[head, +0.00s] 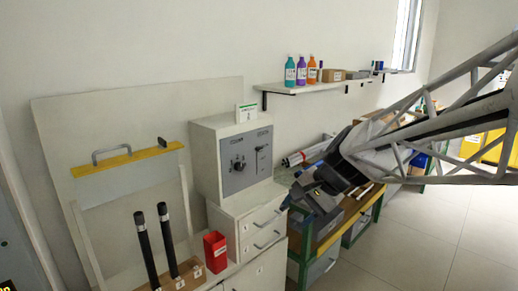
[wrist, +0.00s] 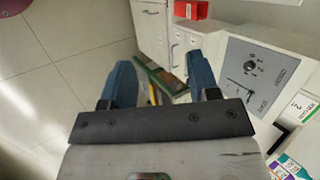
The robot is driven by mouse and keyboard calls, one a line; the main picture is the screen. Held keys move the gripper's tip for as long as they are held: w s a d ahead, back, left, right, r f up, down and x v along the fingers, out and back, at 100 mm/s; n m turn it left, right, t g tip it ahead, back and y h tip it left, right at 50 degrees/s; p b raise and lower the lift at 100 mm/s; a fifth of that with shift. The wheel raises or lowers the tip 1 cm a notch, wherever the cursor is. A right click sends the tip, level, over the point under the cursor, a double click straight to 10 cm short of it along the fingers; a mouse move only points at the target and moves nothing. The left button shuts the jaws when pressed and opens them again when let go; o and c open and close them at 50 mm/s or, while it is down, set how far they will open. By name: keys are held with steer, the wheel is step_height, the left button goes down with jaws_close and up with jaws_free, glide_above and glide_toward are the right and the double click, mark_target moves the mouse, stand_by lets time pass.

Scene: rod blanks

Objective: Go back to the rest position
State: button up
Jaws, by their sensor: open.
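My gripper (head: 297,212) hangs in the air in the head view, in front of the drawer cabinet and the green-framed bench. In the wrist view its two blue fingers (wrist: 160,78) stand wide apart with nothing between them. Two dark rods (head: 146,248) (head: 168,240) stand upright, slightly tilted in the picture, in a low holder (head: 187,277) at the lower left of the head view. My gripper is well to the right of them and apart from them. The rods do not show in the wrist view.
A red cup (head: 215,251) stands beside the rods. A control box (head: 232,155) sits on the drawer cabinet (head: 262,222). A wall shelf (head: 320,86) holds bottles and boxes. The green-framed bench (head: 335,238) is close behind my gripper. Open floor (head: 440,240) lies to the right.

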steer(key=s+d+f+n+h, duration=0.1)
steer(key=s+d+n+h, duration=0.1)
steer(key=s, duration=0.5)
steer(key=s+d+f+n+h, duration=0.2)
steer(key=s+d, duration=0.2)
steer(key=s, duration=0.3)
steer(key=s+d+f+n+h, duration=0.2)
steer(key=s+d+n, duration=0.1)
steer(key=s, duration=0.4)
steer(key=shift+s+f, duration=0.2)
steer(key=shift+f, duration=0.05)
steer(key=shift+d, duration=0.1)
stand_by(1.5)
